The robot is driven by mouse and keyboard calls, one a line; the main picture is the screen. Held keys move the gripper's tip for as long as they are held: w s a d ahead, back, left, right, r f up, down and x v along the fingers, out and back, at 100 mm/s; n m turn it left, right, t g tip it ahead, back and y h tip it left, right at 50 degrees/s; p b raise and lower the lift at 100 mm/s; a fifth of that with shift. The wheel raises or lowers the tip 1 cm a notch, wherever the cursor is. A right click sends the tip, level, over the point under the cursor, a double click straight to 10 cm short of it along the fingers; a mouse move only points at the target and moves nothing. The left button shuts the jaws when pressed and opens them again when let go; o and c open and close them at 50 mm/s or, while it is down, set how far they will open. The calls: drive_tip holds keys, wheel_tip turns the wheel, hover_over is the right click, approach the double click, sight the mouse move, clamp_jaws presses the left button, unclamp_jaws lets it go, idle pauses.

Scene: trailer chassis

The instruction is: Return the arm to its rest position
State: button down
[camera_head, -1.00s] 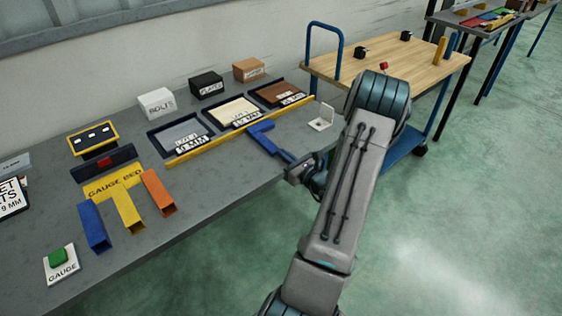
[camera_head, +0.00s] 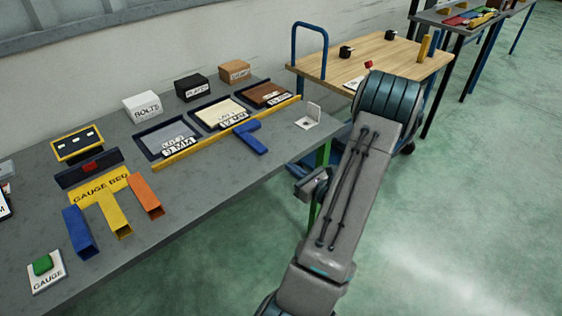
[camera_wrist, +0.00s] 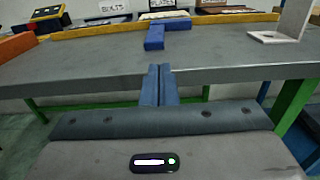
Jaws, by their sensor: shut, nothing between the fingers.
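My arm reaches up from the bottom of the head view and bends at a dark teal joint. My gripper (camera_wrist: 159,84) shows in the wrist view as two blue fingers pressed together, shut and empty, in front of the grey table's (camera_wrist: 95,65) near edge. In the head view its fingers are not clear; the wrist part beside my arm hangs off the table edge. A blue T-shaped piece (camera_head: 250,136) lies on the grey table against the yellow rail (camera_head: 225,134); it also shows in the wrist view (camera_wrist: 155,36), beyond and apart from my fingers.
The grey table holds trays, boxes, a yellow gauge bed (camera_head: 102,189) with blue and orange channels, and a green button (camera_head: 42,264). A white bracket (camera_head: 308,120) stands near the table's right end. A wooden-topped cart (camera_head: 375,62) stands behind my arm. Open green floor lies right.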

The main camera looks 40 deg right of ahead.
drive_tip(key=shift+s+d, duration=0.1)
drive_tip(key=shift+s, duration=2.2)
drive_tip(key=shift+w, duration=0.1)
